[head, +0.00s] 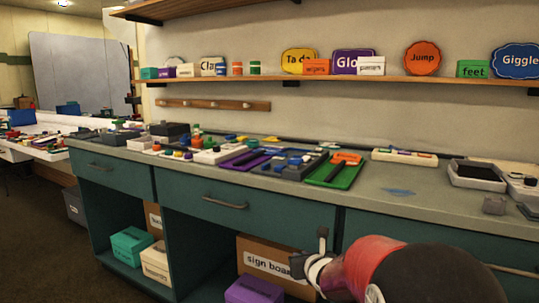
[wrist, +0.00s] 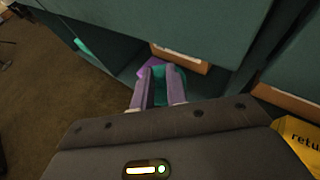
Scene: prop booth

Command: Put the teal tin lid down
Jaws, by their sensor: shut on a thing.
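My gripper (wrist: 162,76) is in the wrist view, with its two purple-grey fingers pointing at the lower part of the teal cabinet. A teal piece, apparently the tin lid (wrist: 160,88), shows between the fingers, and they are shut on it. Most of its outline is hidden by the fingers. In the head view my gripper (head: 310,264) is at the lower middle, in front of the cabinet's open bay and below the counter. I cannot make out the lid there.
The counter (head: 400,207) holds paint trays, a green board (head: 345,176) and a black-padded tray (head: 478,176). Its front has a bare stretch. Below, a sign board box (head: 265,262), a purple box (head: 254,290) and a teal box (head: 131,243) fill open bays. Shelves of signs hang above.

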